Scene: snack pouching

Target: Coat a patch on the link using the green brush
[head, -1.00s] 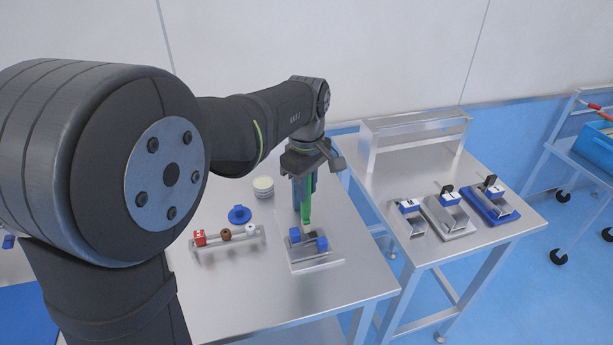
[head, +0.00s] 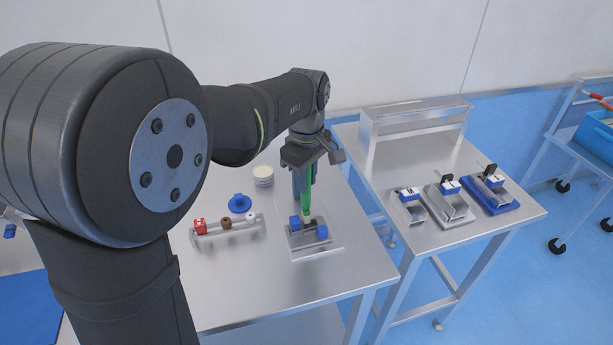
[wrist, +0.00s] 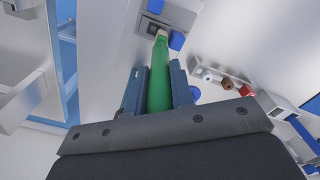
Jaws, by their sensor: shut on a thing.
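The green brush (head: 307,196) points down in my gripper (head: 304,190), which is shut on its handle. In the wrist view the brush (wrist: 159,85) runs between the two blue-grey fingers of my gripper (wrist: 158,88), its pale tip toward the fixture. The fixture (head: 325,244) is a metal plate with a blue block (head: 294,222) on the left and another blue block (head: 322,232) on the right. A small dark piece, perhaps the link, shows between the blocks, partly hidden by the brush. The tip is at or just above it; I cannot tell if they touch.
Behind are a blue lidded piece (head: 240,203) and stacked pale discs (head: 263,176). Three fixtures stand on the right table (head: 490,232).

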